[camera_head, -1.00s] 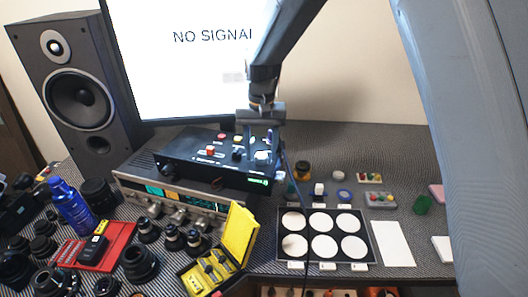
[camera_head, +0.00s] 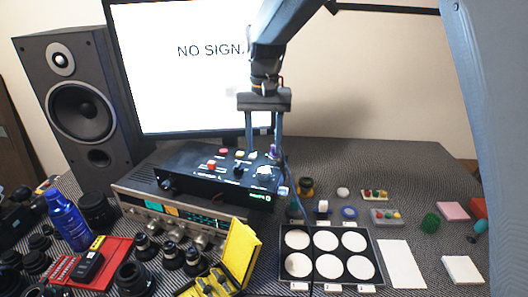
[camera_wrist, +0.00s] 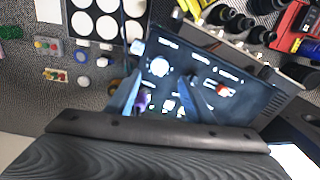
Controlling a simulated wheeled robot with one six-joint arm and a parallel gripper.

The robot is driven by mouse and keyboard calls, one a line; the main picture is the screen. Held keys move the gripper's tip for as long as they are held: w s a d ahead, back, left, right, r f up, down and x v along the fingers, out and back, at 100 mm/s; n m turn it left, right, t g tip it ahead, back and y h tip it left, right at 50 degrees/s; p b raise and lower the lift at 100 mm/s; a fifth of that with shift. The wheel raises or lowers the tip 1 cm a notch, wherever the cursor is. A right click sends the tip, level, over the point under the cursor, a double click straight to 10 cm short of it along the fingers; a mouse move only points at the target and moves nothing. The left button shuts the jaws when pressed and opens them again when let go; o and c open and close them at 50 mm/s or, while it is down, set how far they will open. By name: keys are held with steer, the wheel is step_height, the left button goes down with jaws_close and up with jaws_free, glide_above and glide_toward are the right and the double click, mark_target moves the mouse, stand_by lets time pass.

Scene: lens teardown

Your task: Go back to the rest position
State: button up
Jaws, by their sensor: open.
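My gripper (camera_head: 263,150) is open and empty. It hangs fingers-down above the right end of a black control box (camera_head: 200,179), which has red, yellow and white knobs and a small green display. The box lies on top of a silver receiver (camera_head: 150,205). In the wrist view, the two fingers (camera_wrist: 155,97) are spread over the control box (camera_wrist: 255,90), with a white knob (camera_wrist: 159,66) and a small purple part (camera_wrist: 143,100) showing near and between them. I cannot tell how high the fingertips are above the box.
A monitor (camera_head: 180,90) stands close behind my gripper, and a speaker (camera_head: 80,105) stands at left. A tray with white discs (camera_head: 312,241), an open yellow case (camera_head: 238,252), a blue bottle (camera_head: 68,220) and several lens parts crowd the table. The patterned table is clearer at the back right.

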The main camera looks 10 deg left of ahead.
steer(key=s+d+f, duration=0.2)
steer(key=s+d, duration=0.1)
steer(key=d, duration=0.5)
steer(key=s+d+f, duration=0.3)
steer(key=d, duration=0.6)
steer(key=s+d+f+m+t, duration=0.1)
steer(key=s+d+f, duration=0.4)
steer(key=s+d, duration=0.6)
steer(key=shift+s+b, duration=0.3)
steer(key=shift+s, duration=0.65)
